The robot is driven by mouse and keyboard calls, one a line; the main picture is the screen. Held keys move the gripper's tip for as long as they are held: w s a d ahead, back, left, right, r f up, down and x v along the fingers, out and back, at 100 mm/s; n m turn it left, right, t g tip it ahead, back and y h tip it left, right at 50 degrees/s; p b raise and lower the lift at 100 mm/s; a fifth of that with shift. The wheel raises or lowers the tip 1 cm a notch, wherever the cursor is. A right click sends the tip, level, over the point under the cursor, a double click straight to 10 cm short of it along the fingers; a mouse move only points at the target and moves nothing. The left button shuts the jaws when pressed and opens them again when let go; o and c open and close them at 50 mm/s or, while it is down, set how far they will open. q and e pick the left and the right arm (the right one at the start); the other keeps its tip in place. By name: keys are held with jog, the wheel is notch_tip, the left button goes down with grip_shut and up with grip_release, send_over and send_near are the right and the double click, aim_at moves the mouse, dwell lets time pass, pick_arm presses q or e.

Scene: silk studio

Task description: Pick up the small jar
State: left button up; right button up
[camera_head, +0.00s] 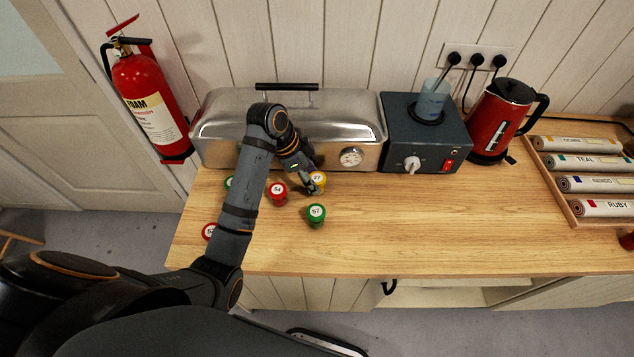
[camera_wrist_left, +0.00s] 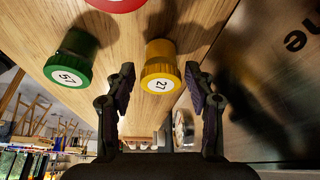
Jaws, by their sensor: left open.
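Several small lidded jars stand on the wooden counter. The yellow jar numbered 27 (camera_head: 318,178) is by the front of the steel steamer, partly hidden by my left gripper (camera_head: 308,186). In the left wrist view the yellow jar (camera_wrist_left: 160,68) sits between the open fingers of my left gripper (camera_wrist_left: 160,92), with space on both sides. A green jar numbered 57 (camera_head: 316,213) stands nearer the front edge; it also shows in the left wrist view (camera_wrist_left: 72,60). A red jar numbered 54 (camera_head: 277,192) is just left of the gripper. Another red jar (camera_head: 209,231) and a green jar (camera_head: 229,183) are partly behind my arm.
The steel steamer (camera_head: 225,125) stands close behind the jars. A blue-grey heater box (camera_head: 400,135), a red kettle (camera_head: 490,122) and a wooden tray (camera_head: 561,190) of labelled rolls are to the right. The counter (camera_head: 430,225) is clear right of the green jar.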

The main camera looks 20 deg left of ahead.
aim_at(313, 178)
pick_arm(q)
jog(key=shift+x, duration=1.25)
jog(key=shift+w+d+f, duration=0.1)
jog(key=shift+f, duration=0.15)
jog(key=c, duration=0.9)
jog(key=shift+c, duration=0.2)
pick_arm(e)
jog(key=shift+s+d+r, duration=0.1)
jog(key=shift+s+r, duration=0.2)
jog(key=shift+s, duration=0.3)
